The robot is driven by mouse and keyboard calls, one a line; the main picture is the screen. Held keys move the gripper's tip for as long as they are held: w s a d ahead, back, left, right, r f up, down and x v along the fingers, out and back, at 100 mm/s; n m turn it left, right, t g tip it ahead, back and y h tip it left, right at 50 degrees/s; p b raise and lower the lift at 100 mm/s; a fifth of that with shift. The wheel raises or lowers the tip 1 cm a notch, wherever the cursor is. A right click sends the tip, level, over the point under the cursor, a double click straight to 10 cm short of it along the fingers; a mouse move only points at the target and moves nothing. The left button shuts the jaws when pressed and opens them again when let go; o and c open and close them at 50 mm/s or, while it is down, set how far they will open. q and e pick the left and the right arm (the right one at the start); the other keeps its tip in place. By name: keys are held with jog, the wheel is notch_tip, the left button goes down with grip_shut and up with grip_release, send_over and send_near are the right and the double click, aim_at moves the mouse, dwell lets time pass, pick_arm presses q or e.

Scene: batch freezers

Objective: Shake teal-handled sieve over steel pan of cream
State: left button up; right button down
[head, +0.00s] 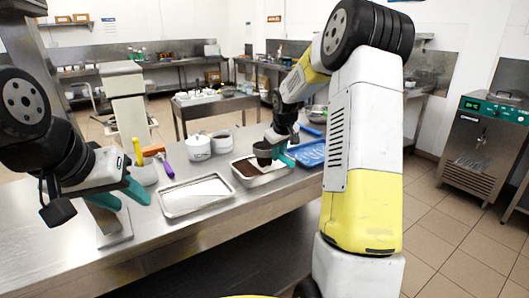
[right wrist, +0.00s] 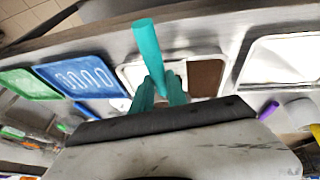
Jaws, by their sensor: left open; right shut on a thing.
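The teal-handled sieve is in my right gripper (head: 287,148). Its dark cup (head: 263,153) hangs above a steel pan (head: 237,178), and the teal handle (right wrist: 147,48) sticks up between the teal fingers in the right wrist view. This pan's surface is part dark brown (right wrist: 205,76), part white. A second steel pan (head: 196,213) with a plain white surface, also in the right wrist view (right wrist: 238,78), lies further left. My left gripper (head: 125,195) is open and empty over the left of the table, apart from the pans.
White pots (head: 199,148) stand behind the pans. A white container (head: 145,174) with a yellow-handled tool and a purple-handled tool (head: 165,166) are near the left gripper. A blue tray (head: 311,153) lies right of the sieve; a green tray (right wrist: 28,84) is beyond it.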

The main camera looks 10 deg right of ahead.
jog(key=shift+s+d, duration=0.2)
jog(key=shift+s, duration=0.25)
jog(key=shift+w+a, duration=0.3)
jog(key=shift+w, duration=0.5)
jog(key=shift+w+a, duration=0.3)
jog(key=shift+w, duration=0.5)
jog(key=s, duration=0.1)
jog(key=s+d, duration=0.1)
jog(key=s, duration=0.1)
jog(key=shift+s, duration=0.1)
jog(key=w, duration=0.1)
jog(key=w+a, duration=0.1)
jog(key=w, duration=0.1)
jog(key=shift+w, duration=0.15)
jog(key=shift+s+d, duration=0.3)
jog(key=shift+s, duration=0.55)
jog(key=shift+s+d, duration=0.25)
jog(key=shift+s, duration=0.6)
